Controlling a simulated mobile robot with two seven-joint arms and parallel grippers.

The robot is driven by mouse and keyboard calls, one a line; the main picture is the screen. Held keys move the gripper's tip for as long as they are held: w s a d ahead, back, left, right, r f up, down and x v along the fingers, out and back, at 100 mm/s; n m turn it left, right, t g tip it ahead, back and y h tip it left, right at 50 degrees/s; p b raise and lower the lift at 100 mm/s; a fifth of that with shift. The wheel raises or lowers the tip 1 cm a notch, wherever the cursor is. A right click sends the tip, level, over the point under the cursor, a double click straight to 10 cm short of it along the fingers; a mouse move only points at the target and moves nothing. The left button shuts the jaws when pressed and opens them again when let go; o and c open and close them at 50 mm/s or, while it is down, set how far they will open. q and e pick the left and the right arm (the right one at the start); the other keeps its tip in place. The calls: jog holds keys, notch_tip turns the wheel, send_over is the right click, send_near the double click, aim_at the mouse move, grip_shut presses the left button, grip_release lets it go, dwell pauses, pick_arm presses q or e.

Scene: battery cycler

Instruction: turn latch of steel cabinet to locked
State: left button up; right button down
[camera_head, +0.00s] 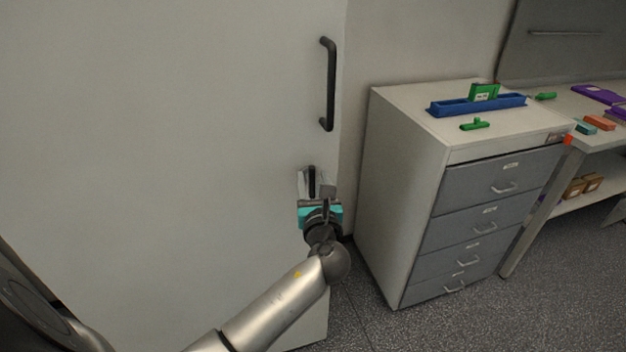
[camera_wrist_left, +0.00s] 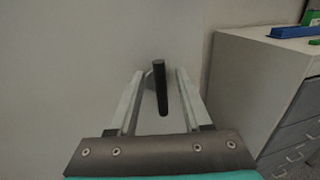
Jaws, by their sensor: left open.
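The steel cabinet (camera_head: 170,130) is a large pale door panel filling the left of the head view. Its latch (camera_head: 312,180) is a dark bar low on the door, below a black pull handle (camera_head: 329,84). My left gripper (camera_head: 314,184) is at the latch, with its fingers on either side of it. In the left wrist view the latch (camera_wrist_left: 160,88) stands upright, slightly tilted, between the two open fingers (camera_wrist_left: 159,98). A gap shows on each side of it; whether either finger touches it I cannot tell. My right gripper is not in view.
A grey drawer unit (camera_head: 405,165) stands right of the cabinet. On it are a blue tray (camera_head: 478,106) holding a green piece and a loose green piece (camera_head: 475,124). A workbench with small coloured items is farther right. Open floor (camera_head: 365,318) lies in front.

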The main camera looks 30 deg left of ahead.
pick_arm(q)
jog(key=shift+w+a, duration=0.3)
jog(key=shift+w, duration=0.05)
grip_shut()
dwell(0.4)
